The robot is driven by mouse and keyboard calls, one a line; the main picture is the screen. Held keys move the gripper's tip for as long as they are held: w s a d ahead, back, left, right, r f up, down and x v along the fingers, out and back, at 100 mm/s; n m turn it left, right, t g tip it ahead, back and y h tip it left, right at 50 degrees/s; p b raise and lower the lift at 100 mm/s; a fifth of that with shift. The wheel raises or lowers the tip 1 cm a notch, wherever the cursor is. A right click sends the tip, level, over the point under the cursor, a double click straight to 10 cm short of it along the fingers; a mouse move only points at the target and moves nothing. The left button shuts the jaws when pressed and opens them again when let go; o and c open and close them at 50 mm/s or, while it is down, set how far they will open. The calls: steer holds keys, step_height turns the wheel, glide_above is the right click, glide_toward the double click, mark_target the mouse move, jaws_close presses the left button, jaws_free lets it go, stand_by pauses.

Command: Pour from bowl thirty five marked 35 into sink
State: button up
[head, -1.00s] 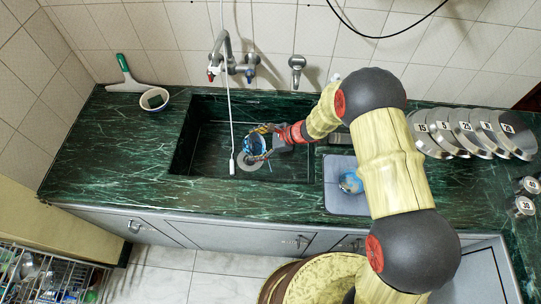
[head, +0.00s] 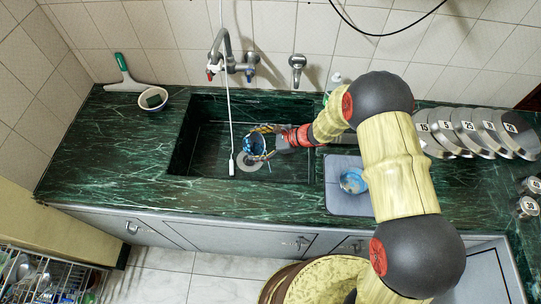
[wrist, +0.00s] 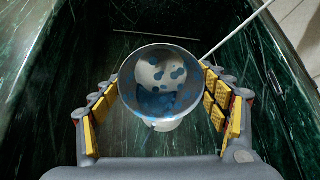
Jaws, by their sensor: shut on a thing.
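My gripper (wrist: 160,82) is shut on a grey-white bowl (wrist: 157,68), with the yellow-padded fingers on either side of it. Blue patches show inside the bowl; no number can be read on it. Whether liquid is leaving the bowl cannot be told.
A white cord with a small end (head: 232,165) hangs into the sink, close left of the bowl. The faucet (head: 228,55) stands behind. A blue-and-white bowl (head: 353,181) sits on a grey tray (head: 345,205) right of the sink. Several numbered metal lids (head: 465,132) lie at the right.

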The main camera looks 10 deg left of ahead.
steer(key=shift+d+r+y+b, duration=0.2)
steer(key=shift+d+y+b, duration=0.1)
steer(key=shift+y+b, duration=0.55)
steer(key=shift+d+r+y+b, duration=0.2)
steer(key=shift+y+b, duration=0.35)
steer(key=shift+b, duration=0.6)
steer(key=shift+c, duration=0.2)
